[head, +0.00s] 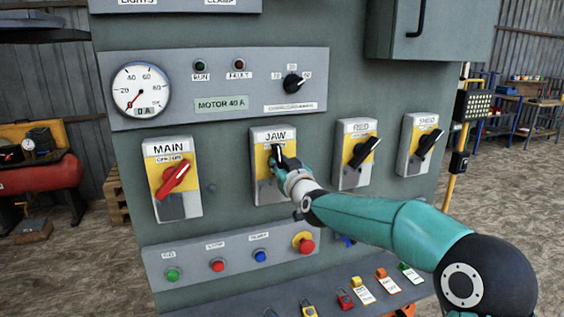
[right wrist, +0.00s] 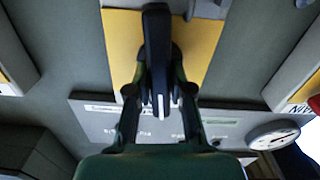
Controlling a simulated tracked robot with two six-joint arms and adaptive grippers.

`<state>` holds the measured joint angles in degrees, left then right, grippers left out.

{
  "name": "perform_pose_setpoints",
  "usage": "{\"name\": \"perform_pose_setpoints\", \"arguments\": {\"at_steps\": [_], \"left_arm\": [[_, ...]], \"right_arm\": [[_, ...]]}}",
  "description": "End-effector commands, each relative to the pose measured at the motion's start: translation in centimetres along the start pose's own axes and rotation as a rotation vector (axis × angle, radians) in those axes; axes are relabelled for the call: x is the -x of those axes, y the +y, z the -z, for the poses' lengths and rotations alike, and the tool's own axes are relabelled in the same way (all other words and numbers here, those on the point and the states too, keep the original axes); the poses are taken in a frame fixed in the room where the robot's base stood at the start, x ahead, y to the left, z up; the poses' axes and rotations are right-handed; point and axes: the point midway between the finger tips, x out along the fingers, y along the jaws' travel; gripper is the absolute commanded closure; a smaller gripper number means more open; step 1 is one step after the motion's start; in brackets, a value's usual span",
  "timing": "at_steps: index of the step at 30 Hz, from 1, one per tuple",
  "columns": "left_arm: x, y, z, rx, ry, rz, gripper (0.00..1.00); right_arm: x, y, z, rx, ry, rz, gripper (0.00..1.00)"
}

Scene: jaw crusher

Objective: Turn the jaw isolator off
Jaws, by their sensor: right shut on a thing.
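The jaw isolator (head: 262,189) is a grey box with a yellow plate and a "JAW" label, in the middle of the panel in the head view. Its black handle (head: 276,151) looks close to upright there, partly hidden by my gripper. My right gripper (head: 283,168) is shut on the handle. In the right wrist view, the black handle (right wrist: 156,35) stands between the two fingers of my right gripper (right wrist: 160,88), in front of the yellow plate (right wrist: 123,45). My left gripper is not in view.
The main isolator (head: 180,208) with a red slanted handle is on the left. Two isolators with slanted black handles, feed (head: 352,178) and another (head: 415,160), are on the right. Push buttons (head: 217,265) and tagged padlocks (head: 308,308) lie below. The gauge (head: 141,90) reads near zero.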

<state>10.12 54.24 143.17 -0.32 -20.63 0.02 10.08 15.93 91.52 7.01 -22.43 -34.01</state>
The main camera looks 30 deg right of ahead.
Motion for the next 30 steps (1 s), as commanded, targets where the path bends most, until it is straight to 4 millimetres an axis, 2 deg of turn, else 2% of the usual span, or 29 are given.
{"name": "perform_pose_setpoints", "arguments": {"at_steps": [1,15,21,30], "left_arm": [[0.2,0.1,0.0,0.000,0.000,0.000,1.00],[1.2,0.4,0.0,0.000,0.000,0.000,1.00],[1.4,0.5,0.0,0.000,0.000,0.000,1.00],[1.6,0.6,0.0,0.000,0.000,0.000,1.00]], "right_arm": [[0.0,-0.2,-0.6,0.044,-0.015,0.006,1.00],[0.0,-0.5,-0.8,0.462,-0.016,0.011,1.00],[0.0,-0.6,-0.8,0.580,-0.015,0.011,1.00],[0.0,-0.7,-0.9,0.658,-0.015,0.012,1.00]]}}
